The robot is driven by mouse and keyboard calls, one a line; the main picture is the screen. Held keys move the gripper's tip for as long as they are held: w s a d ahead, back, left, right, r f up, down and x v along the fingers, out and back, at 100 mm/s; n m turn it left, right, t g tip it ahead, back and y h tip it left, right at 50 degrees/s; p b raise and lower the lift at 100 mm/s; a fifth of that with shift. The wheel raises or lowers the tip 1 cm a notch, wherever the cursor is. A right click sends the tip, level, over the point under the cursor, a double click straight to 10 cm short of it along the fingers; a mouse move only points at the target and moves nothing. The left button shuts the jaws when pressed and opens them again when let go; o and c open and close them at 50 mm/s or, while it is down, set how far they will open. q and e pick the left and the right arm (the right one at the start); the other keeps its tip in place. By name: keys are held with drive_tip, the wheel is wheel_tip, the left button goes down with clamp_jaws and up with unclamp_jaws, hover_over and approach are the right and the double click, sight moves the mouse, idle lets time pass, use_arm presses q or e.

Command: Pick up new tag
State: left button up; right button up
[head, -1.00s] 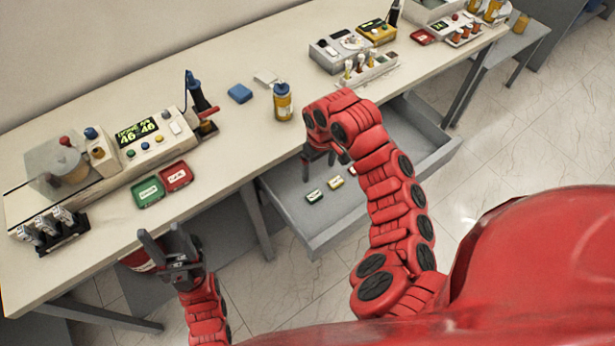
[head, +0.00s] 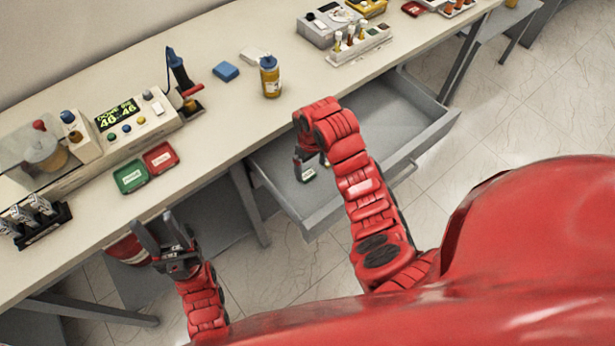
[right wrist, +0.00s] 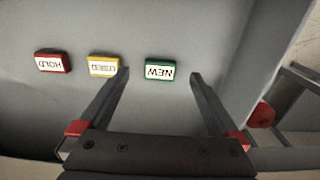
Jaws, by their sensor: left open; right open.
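The new tag (right wrist: 160,70) is a small green tag with a white NEW label, lying flat in the open grey drawer (head: 384,167). In the right wrist view it lies between the fingertips of my right gripper (right wrist: 159,74), which is open, with a gap on each side. In the head view a green and white tag (head: 309,175) shows beside the right gripper (head: 306,160), which reaches down into the drawer. My left gripper (head: 153,224) is open and empty in front of the bench edge.
A yellow tag (right wrist: 103,66) and a red HOLD tag (right wrist: 53,62) lie in a row left of the new tag. The drawer's side wall (right wrist: 262,60) is to the right. Green (head: 131,176) and red (head: 160,157) trays sit on the bench.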

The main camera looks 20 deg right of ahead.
sight(310, 177)
wheel_tip(310, 177, down, 3)
drive_tip(key=shift+w+a+r+p, duration=0.1)
drive_tip(key=shift+p, duration=0.75)
drive_tip(key=shift+f, duration=1)
drive_tip(key=shift+c, duration=0.3)
drive_tip(key=c, duration=1.4)
drive_tip(key=shift+o, duration=0.2)
drive_tip(key=shift+r, duration=0.1)
